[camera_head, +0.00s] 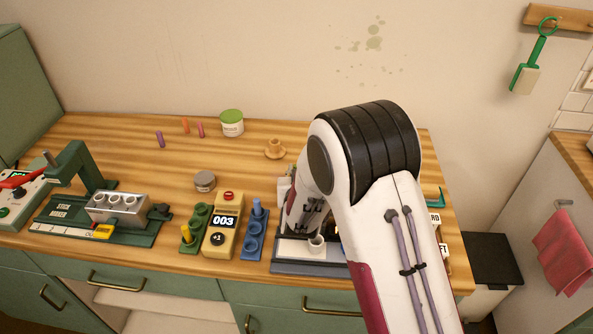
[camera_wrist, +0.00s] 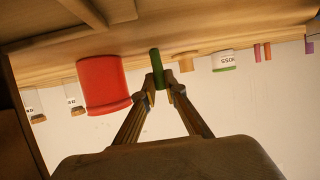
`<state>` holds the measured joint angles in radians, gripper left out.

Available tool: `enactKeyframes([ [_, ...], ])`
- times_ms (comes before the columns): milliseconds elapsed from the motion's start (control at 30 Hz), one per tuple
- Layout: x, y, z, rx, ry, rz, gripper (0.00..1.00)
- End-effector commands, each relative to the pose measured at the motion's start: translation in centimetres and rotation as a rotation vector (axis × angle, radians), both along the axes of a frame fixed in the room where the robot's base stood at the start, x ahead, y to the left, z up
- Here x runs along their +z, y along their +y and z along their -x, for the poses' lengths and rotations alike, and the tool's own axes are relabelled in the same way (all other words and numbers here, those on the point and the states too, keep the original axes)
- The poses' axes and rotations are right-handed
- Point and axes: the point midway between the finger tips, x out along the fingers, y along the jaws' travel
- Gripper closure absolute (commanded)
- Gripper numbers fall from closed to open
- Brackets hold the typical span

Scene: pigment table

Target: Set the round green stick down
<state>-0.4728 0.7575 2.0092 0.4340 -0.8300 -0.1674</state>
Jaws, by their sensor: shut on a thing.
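The round green stick (camera_wrist: 156,66) is between my gripper's fingertips (camera_wrist: 159,84) in the wrist view, with its far end sticking out past them. My gripper is shut on it. In the head view my arm covers the stick, and I cannot tell from there how high it is held. A green rack (camera_head: 196,229) with a yellow stick (camera_head: 186,233) stands left of the counter that reads 003 (camera_head: 223,226). A blue rack (camera_head: 254,235) with a blue stick (camera_head: 257,208) stands right of it.
A red cylinder (camera_wrist: 103,85) is beside the stick in the wrist view. Purple (camera_head: 160,139), orange (camera_head: 185,126) and pink (camera_head: 201,130) sticks stand at the back, near a green-lidded jar (camera_head: 232,123). A grey-lidded jar (camera_head: 205,181) stands mid-table. The stick maker (camera_head: 118,208) is left.

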Motion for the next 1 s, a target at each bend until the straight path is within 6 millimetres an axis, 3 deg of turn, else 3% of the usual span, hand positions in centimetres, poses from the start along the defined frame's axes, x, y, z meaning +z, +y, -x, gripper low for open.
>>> enactKeyframes([
  [67, -0.2, 0.0, 0.0, 0.000, 0.000, 0.000, 1.00],
  [100, -0.2, 0.0, 0.0, 0.000, 0.000, 0.000, 0.86],
  [167, -0.2, 0.0, 0.0, 0.000, 0.000, 0.000, 0.72],
  [700, 0.2, 0.0, 0.0, 0.000, -0.001, 0.000, 0.72],
  [1000, 1.1, -0.2, 2.2, 0.001, -0.001, -0.001, 0.72],
])
